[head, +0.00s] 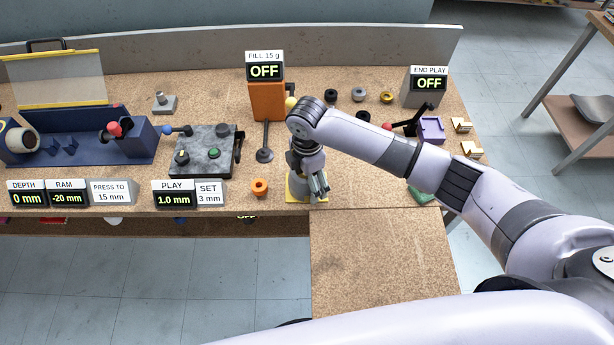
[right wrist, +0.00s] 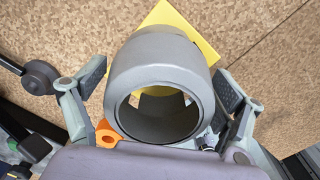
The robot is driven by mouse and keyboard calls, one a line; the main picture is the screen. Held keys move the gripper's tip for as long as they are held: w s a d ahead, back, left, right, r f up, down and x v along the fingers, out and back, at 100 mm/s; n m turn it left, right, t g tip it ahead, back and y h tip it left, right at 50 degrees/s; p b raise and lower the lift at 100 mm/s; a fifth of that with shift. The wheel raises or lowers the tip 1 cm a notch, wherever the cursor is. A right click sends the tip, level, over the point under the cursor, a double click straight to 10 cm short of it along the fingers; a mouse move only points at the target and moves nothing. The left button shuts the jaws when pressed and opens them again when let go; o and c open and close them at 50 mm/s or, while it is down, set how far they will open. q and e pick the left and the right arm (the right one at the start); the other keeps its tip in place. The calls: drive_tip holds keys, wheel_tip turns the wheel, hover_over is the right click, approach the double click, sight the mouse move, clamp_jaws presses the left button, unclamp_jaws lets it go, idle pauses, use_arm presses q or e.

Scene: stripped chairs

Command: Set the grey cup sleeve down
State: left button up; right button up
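The grey cup sleeve (right wrist: 160,65) is a short, wide, hollow ring. In the right wrist view it sits between the two fingers of my right gripper (right wrist: 160,90), with a narrow gap showing on each side. The fingers are spread and look clear of its wall. A yellow square plate (right wrist: 190,25) shows behind the sleeve and through its opening; the sleeve appears to stand on it. In the head view my right gripper (head: 312,185) points down over the yellow plate (head: 293,198) near the bench's front edge and partly hides the sleeve (head: 300,186). My left gripper is not in view.
An orange ring (head: 260,187) lies close to the left of the plate. A dark tamper-like tool (head: 265,154) stands behind it. The PLAY display (head: 173,194) and SET sign (head: 209,193) are farther left. A lower board (head: 380,260) extends in front of the bench, bare.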

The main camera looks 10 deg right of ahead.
drive_tip(key=shift+o, duration=0.5)
drive_tip(key=shift+r, duration=0.1)
drive_tip(key=shift+r, duration=0.3)
wheel_tip(320, 180, up, 12)
drive_tip(key=b, duration=0.1)
drive_tip(key=shift+f, duration=0.25)
